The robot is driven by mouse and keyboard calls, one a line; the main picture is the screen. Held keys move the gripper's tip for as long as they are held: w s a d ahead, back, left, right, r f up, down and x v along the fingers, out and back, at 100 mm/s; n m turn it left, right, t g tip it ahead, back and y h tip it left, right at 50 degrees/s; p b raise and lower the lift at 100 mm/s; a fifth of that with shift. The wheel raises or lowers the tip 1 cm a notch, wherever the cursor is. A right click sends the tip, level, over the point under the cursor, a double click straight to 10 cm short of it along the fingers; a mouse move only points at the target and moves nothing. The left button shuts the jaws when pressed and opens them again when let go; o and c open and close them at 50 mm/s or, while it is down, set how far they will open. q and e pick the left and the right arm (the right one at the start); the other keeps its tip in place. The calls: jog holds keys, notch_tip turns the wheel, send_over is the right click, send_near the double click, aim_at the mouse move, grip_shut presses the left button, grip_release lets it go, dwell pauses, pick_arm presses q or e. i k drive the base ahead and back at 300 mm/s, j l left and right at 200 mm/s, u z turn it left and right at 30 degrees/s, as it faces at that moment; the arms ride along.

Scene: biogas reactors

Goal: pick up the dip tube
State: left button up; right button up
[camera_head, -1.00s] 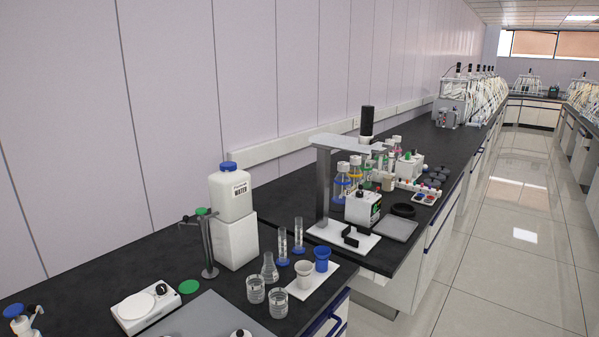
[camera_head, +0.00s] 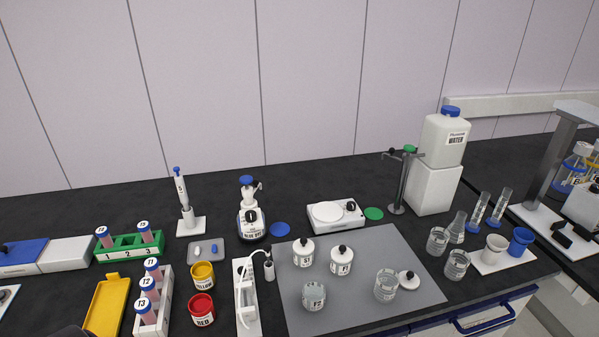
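I cannot tell whether that end is inside the cylinder or how the other end is held.
A grey mat (camera_head: 375,255) with jars and beakers lies right of the rack. A red pot (camera_head: 202,311) and yellow pot (camera_head: 203,276) stand to its left. Behind are a dispenser bottle (camera_head: 251,222) and a stirrer plate (camera_head: 334,217). A water container (camera_head: 441,142) stands at the right.

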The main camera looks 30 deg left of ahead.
aim_at(267, 247)
jog(key=j+u, duration=0.1)
jog(key=u, duration=0.25)
jog(key=j+u, duration=0.15)
jog(key=u, duration=0.2)
jog(key=j+u, duration=0.1)
jog(key=u, duration=0.3)
